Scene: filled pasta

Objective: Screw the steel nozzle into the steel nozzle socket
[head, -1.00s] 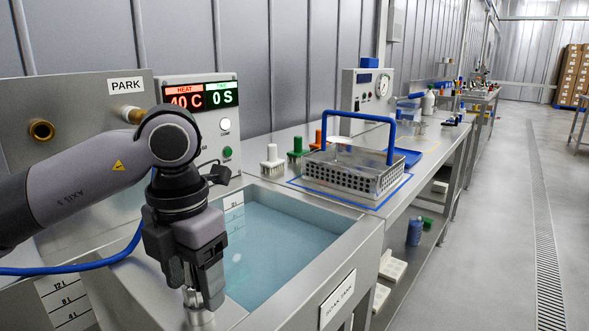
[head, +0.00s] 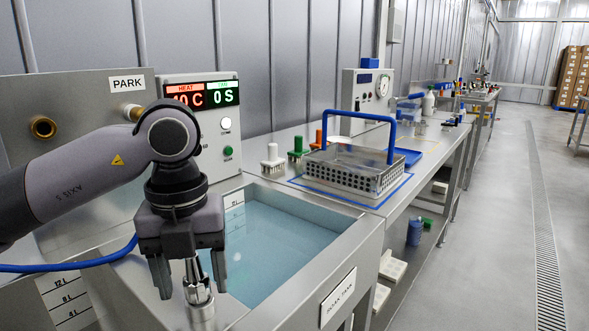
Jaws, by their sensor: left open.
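The steel nozzle (head: 196,282) stands roughly upright at the front left corner of the soak tank, low in the head view. A wider steel piece (head: 203,314) shows directly below it, probably the steel nozzle socket. The seam between them is too small to judge. My left gripper (head: 192,287) points down with its jaws open, one finger on each side of the nozzle. A gap shows on the left side; whether the right finger touches the nozzle I cannot tell. My right gripper is not in view.
The soak tank (head: 345,243) with blue water lies right of the gripper. A PARK panel (head: 60,95) with a brass port (head: 43,128) stands behind. A basket (head: 352,170) with a blue handle sits on the bench.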

